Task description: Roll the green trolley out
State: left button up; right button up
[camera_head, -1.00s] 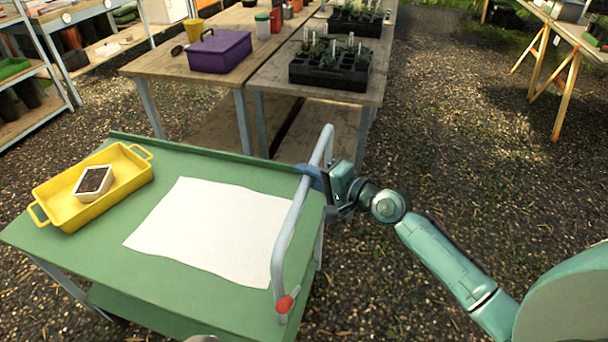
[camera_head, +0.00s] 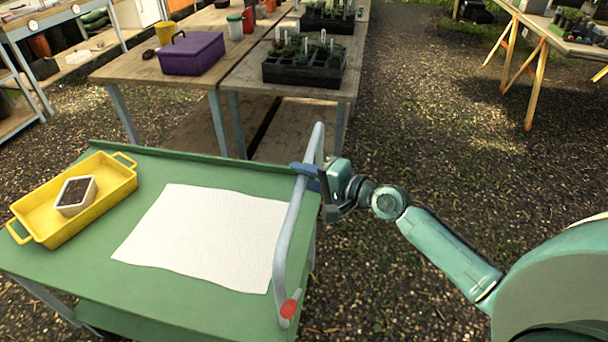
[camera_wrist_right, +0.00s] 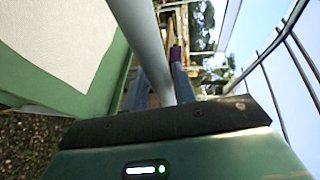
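The green trolley (camera_head: 215,168) stands at the lower left of the head view, with a grey tubular handle (camera_head: 283,240) along its right side. A red knob (camera_head: 289,309) is at the handle's near end. My right gripper (camera_head: 308,172) is shut on the handle near its far end, with its blue fingers on either side of the bar. In the right wrist view the handle (camera_wrist_right: 146,40) passes between the fingers (camera_wrist_right: 160,90). On the trolley lie a white sheet (camera_head: 205,235) and a yellow tray (camera_head: 112,192) holding a small soil-filled pot (camera_head: 76,195). My left gripper is out of view.
Wooden tables (camera_head: 245,82) stand just beyond the trolley, carrying a purple box (camera_head: 192,53) and a black seedling tray (camera_head: 304,66). A shelf (camera_head: 35,100) is at far left, a trestle table (camera_head: 560,40) at far right. The gravel ground between is clear.

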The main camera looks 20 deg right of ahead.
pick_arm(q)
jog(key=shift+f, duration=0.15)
pick_arm(e)
jog(key=shift+o, duration=1.3)
jog(key=shift+s+d, duration=0.15)
jog(key=shift+s, duration=0.1)
pick_arm(q)
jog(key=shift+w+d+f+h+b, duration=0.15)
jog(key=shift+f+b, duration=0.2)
jog(key=shift+b, duration=0.5)
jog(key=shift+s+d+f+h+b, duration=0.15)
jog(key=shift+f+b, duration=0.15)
jog(key=shift+b, duration=0.5)
pick_arm(e)
jog(key=v, duration=1.2)
jog(key=shift+s+r, duration=0.15)
jog(key=shift+s, duration=0.1)
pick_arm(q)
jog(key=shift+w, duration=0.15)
pick_arm(e)
jog(key=shift+d, duration=0.1)
